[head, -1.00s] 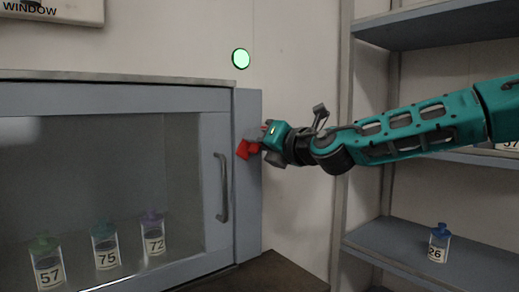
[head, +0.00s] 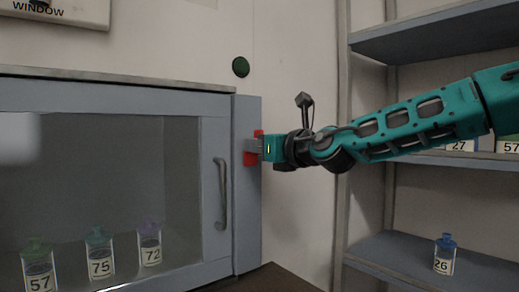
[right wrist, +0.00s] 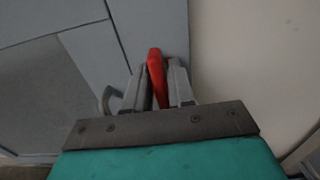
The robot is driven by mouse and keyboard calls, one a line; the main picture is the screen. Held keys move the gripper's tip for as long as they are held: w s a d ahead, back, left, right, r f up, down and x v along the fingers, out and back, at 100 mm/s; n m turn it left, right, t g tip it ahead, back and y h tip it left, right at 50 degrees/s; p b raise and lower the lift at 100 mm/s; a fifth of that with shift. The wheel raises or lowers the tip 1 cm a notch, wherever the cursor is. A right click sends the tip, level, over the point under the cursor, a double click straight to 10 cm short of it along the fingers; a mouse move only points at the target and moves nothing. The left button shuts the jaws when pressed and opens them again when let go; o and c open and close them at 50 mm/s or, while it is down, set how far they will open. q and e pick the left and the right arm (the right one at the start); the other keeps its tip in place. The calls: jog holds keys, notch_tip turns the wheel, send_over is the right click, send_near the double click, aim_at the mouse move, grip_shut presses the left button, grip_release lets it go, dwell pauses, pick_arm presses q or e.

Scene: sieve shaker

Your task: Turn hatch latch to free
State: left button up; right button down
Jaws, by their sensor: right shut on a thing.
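The red hatch latch (head: 249,158) is on the grey post at the right side of the hatch, and it stands upright in the head view. My right gripper (head: 252,147) is shut on it, reaching in from the right. In the right wrist view the latch (right wrist: 157,72) stands between the two fingers (right wrist: 160,88). The fingers hide part of the latch in the head view. The hatch (head: 215,140) is closed, with a glass pane and a vertical grey handle (head: 222,193). My left gripper is not in view.
Behind the glass stand jars labelled 57 (head: 38,268), 75 (head: 100,260) and 72 (head: 149,248). A dark green round lamp (head: 241,67) is on the wall above the latch. Shelves (head: 420,262) at right hold a jar labelled 26 (head: 444,256).

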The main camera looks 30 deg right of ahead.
jog(key=shift+r, duration=0.1)
dwell(0.3)
jog(key=c, duration=1.2)
grip_release()
jog(key=shift+o, duration=0.2)
jog(key=shift+s, duration=0.1)
jog(key=s+d, duration=0.1)
jog(key=s, duration=1.1)
jog(key=shift+s, duration=0.35)
